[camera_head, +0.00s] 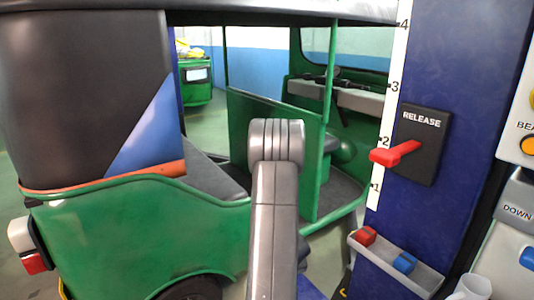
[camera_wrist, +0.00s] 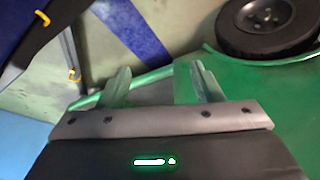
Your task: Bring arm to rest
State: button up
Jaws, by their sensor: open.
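My gripper (camera_wrist: 160,88) shows in the wrist view with its two pale fingers spread apart and nothing between them. The wrist view looks down past the fingers at the green rickshaw body and the floor. In the head view my grey arm rises in the lower middle, in front of the green rickshaw (camera_head: 130,235). My gripper cannot be made out in the head view. The rickshaw has a dark canopy with a blue patch and an open cabin.
A blue lift post (camera_head: 455,60) stands at the right with a numbered scale and a red release lever (camera_head: 396,154). A small tray (camera_head: 390,268) holds a red and a blue piece. A control panel (camera_head: 515,215) is at the right edge. The wrist view shows a black wheel (camera_wrist: 256,22).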

jog(key=shift+s+d+r+m+p, duration=0.15)
jog(key=shift+d+r+m, duration=0.15)
jog(key=shift+r, duration=0.1)
jog(key=shift+s+d+r+m+p, duration=0.1)
jog(key=shift+d+r+m+p, duration=0.05)
jog(key=shift+d+r+m, duration=0.2)
jog(key=shift+s, duration=0.1)
